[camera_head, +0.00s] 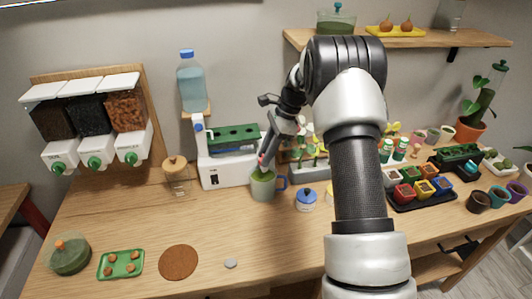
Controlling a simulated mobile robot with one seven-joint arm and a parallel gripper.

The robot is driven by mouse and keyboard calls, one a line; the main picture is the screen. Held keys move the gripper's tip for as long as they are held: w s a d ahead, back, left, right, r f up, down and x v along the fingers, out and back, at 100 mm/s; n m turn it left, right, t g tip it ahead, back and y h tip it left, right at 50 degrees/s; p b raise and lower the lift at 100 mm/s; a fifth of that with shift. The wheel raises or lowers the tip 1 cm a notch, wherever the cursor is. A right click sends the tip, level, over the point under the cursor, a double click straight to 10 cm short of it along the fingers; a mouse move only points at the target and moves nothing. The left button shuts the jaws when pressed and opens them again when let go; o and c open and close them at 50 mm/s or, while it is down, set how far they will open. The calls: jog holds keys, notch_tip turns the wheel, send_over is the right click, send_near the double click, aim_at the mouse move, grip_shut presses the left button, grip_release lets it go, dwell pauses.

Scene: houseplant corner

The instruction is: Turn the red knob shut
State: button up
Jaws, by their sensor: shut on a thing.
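My gripper (264,156) reaches down to the right end of the white machine (218,176), just above a green mug (263,187). Its fingers are shut on a small red part, which I take to be the red knob (261,160). Only a bit of red shows at the fingertips; the rest is hidden, and I cannot tell how far it is turned. The mug stands upright on the table in front of the machine. Its inside is light green, and I cannot tell what it holds.
A water bottle (191,84) stands on a bracket behind the machine. A blue-lidded jar (306,199) and colored pots (425,188) are to the right. A cork mat (178,262) and green tray (121,264) lie at front left. The table's front middle is mostly clear.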

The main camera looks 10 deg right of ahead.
jog(key=shift+f, duration=0.1)
jog(key=o, duration=1)
jog(key=v, duration=1.7)
jog(key=shift+d+r, duration=0.15)
jog(key=shift+r, duration=0.05)
